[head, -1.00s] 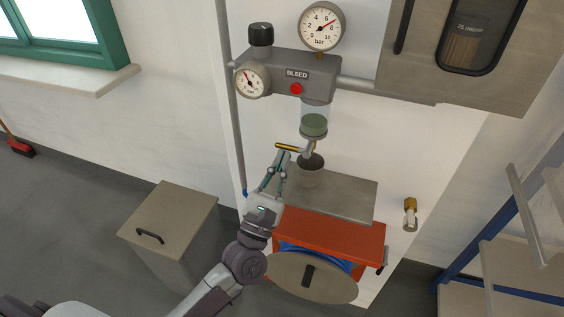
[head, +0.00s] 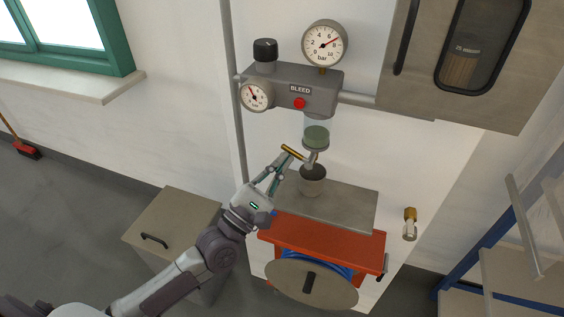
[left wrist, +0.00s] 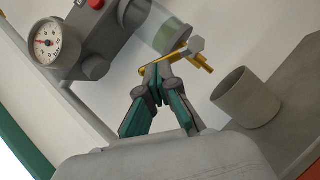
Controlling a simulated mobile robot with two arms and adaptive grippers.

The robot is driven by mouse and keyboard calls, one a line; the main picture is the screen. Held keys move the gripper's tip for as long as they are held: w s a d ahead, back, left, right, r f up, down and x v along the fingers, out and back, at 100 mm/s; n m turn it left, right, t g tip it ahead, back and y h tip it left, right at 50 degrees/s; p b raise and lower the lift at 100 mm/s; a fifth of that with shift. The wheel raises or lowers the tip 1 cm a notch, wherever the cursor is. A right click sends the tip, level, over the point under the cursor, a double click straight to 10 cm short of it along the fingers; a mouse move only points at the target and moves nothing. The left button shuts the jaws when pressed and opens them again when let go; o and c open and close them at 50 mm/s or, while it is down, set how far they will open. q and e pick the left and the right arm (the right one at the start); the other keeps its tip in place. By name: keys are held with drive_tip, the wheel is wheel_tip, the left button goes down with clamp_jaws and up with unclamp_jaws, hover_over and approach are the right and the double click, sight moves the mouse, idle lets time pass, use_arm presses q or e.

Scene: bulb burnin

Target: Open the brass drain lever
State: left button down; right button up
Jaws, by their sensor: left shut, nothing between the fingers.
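The brass drain lever (head: 293,152) sits below the clear bowl (head: 316,137) with green liquid, under the grey BLEED unit. It slants down from upper left to lower right in the head view. My left gripper (head: 281,160) is shut and empty, with its fingertips right at the lever's lower side. In the left wrist view the shut fingertips (left wrist: 157,74) lie close by the lever (left wrist: 182,57); I cannot tell whether they touch it. A grey cup (head: 313,184) with dark contents stands below the drain; it also shows in the left wrist view (left wrist: 248,98). My right gripper is not in view.
The cup stands on a grey shelf (head: 349,207) above a red hose reel housing (head: 330,242). Gauges (head: 324,43) and a red button (head: 299,103) are on the unit above. A lidded bin (head: 172,222) stands at left. A brass fitting (head: 410,223) is on the right wall.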

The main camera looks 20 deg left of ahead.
sight(309, 142)
use_arm(q)
drive_tip(key=r+m+g+p, duration=0.1)
drive_tip(key=m+g+p, duration=0.1)
drive_tip(key=m+p, duration=0.1)
drive_tip(key=r+m+g+h+p, duration=0.1)
drive_tip(key=m+p, duration=0.2)
drive_tip(key=d+r+m+g+h+p, duration=0.1)
drive_tip(key=m+g+p, duration=0.1)
drive_tip(key=m+p, duration=0.1)
drive_tip(key=shift+d+r+m+g, duration=0.1)
drive_tip(key=shift+r+m+g, duration=0.2)
drive_tip(key=shift+r, duration=0.1)
drive_tip(key=m+p, duration=0.1)
drive_tip(key=m+g+p, duration=0.1)
drive_tip(key=p, duration=0.1)
drive_tip(key=shift+d+r, duration=0.2)
drive_tip(key=shift+d, duration=0.2)
drive_tip(key=shift+d+p, duration=0.15)
drive_tip(key=shift+p, duration=0.15)
drive_tip(key=shift+d+r+p, duration=0.1)
drive_tip(key=shift+p, duration=0.2)
idle(0.6)
